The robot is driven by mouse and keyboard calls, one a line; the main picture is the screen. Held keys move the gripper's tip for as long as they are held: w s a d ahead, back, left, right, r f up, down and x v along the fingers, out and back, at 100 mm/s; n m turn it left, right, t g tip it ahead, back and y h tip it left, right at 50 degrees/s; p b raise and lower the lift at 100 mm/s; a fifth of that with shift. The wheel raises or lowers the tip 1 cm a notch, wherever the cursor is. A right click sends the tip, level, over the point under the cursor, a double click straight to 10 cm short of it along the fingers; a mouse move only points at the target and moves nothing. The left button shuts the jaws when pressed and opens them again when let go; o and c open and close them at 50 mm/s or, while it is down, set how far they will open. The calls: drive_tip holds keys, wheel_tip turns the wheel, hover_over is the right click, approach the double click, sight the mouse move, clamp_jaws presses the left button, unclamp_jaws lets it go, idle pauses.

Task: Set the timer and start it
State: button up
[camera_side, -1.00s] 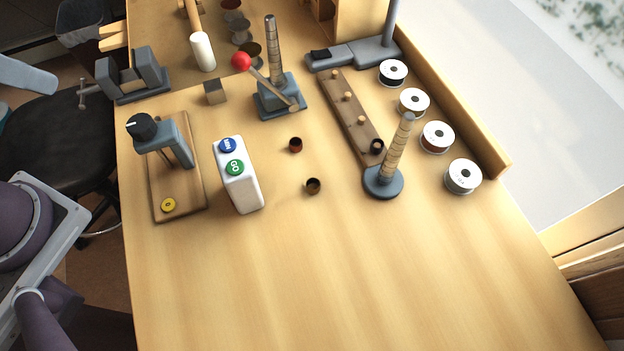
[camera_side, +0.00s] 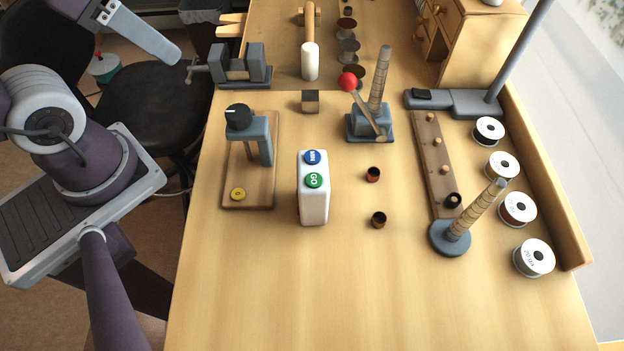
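The timer (camera_side: 314,205) is a white upright box on the workbench, left of the middle. On its top are a blue button (camera_side: 312,157) marked with small letters that look like MIN, and a green button (camera_side: 314,180) marked GO. No display shows from this side. Nothing touches the timer.
Left of the timer stands a wooden board (camera_side: 233,182) with a black-knobbed grey post (camera_side: 239,117) and a yellow disc (camera_side: 238,194). Behind are a small metal cube (camera_side: 310,101) and a red-knobbed lever (camera_side: 348,82). Two small rings (camera_side: 373,174) lie right. The front bench is clear.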

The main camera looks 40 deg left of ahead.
drive_tip(key=shift+c, duration=0.3)
drive_tip(key=shift+w+d+r, duration=0.1)
drive_tip(key=shift+r, duration=0.05)
drive_tip(key=c, duration=0.3)
drive_tip(key=w+d+r+n+g, duration=0.1)
drive_tip(key=d, duration=0.1)
drive_tip(key=w+d+r+n, duration=0.1)
drive_tip(key=w+d+r, duration=0.1)
drive_tip(key=w+d+r+n+g+h, duration=0.1)
drive_tip(key=d+r, duration=0.1)
drive_tip(key=shift+w+d+g, duration=0.25)
drive_tip(key=shift+d+g, duration=0.05)
clamp_jaws()
drive_tip(key=d+n+g, duration=0.1)
drive_tip(key=d+n, duration=0.2)
drive_tip(key=d, duration=0.4)
drive_tip(key=w+d+r+n+g+y, duration=0.1)
drive_tip(key=d+n+g, duration=0.1)
drive_tip(key=d, duration=0.5)
drive_tip(key=shift+w+r+n, duration=0.25)
drive_tip(key=shift+w+n, duration=0.05)
drive_tip(key=shift+n, duration=0.2)
